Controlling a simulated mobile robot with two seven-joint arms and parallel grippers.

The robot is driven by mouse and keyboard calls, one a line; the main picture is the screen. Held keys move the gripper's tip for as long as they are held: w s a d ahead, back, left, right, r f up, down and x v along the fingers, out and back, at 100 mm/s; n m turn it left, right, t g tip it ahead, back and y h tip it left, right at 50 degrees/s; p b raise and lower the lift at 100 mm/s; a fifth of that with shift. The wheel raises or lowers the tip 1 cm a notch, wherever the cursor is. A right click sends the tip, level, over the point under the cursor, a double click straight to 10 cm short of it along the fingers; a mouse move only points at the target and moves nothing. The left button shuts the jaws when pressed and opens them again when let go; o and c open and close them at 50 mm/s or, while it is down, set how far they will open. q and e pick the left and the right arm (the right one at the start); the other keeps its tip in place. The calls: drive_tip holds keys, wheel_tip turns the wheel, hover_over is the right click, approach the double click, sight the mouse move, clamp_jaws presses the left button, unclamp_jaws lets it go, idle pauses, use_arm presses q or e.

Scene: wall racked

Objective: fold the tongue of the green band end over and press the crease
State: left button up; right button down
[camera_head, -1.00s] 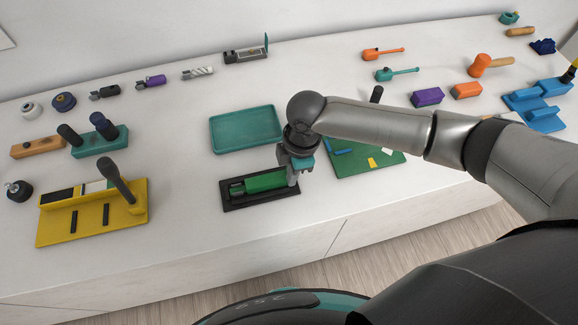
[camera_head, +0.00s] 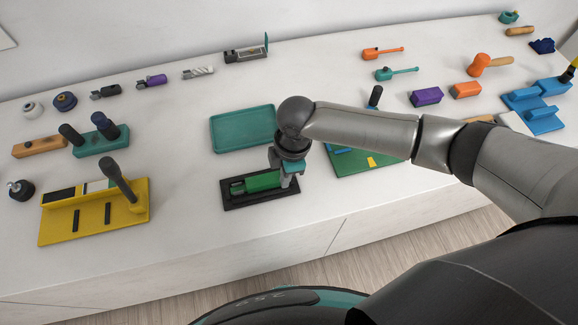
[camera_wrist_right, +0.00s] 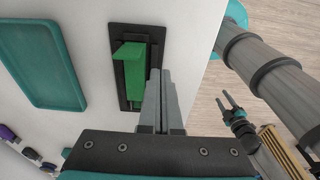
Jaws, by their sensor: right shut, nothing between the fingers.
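The green band (camera_head: 262,181) lies in a dark, shallow holder (camera_head: 232,204) near the bench's front edge. In the right wrist view, the band (camera_wrist_right: 133,72) shows a flat strip with a bent edge at its upper end; I cannot tell how far its tongue is folded. The holder also shows there (camera_wrist_right: 116,40). My right gripper (camera_head: 287,184) points down at the right end of the band. In the right wrist view its fingers (camera_wrist_right: 160,74) are together and empty, overlapping the band's right side; contact is unclear.
A teal tray (camera_head: 215,140) stands just behind the holder. A green board (camera_head: 350,168) is close on the right, partly hidden by my arm. A yellow fixture (camera_head: 60,232) with an upright handle stands at the left. White bench top is clear between fixture and holder.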

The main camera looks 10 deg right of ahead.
sight(276, 197)
drive_tip(key=shift+a+f, duration=0.1)
drive_tip(key=shift+a, duration=0.1)
drive_tip(key=shift+a+f, duration=0.3)
drive_tip(key=shift+f, duration=0.15)
drive_tip(key=shift+a+f, duration=0.25)
idle(0.3)
drive_tip(key=shift+f, duration=0.15)
drive_tip(key=shift+a+f, duration=0.15)
drive_tip(key=shift+f, duration=0.15)
drive_tip(key=shift+a+f+b, duration=0.15)
drive_tip(key=shift+f+b, duration=1.1)
drive_tip(key=shift+f, duration=0.2)
idle(0.8)
drive_tip(key=shift+s, duration=0.15)
idle(0.4)
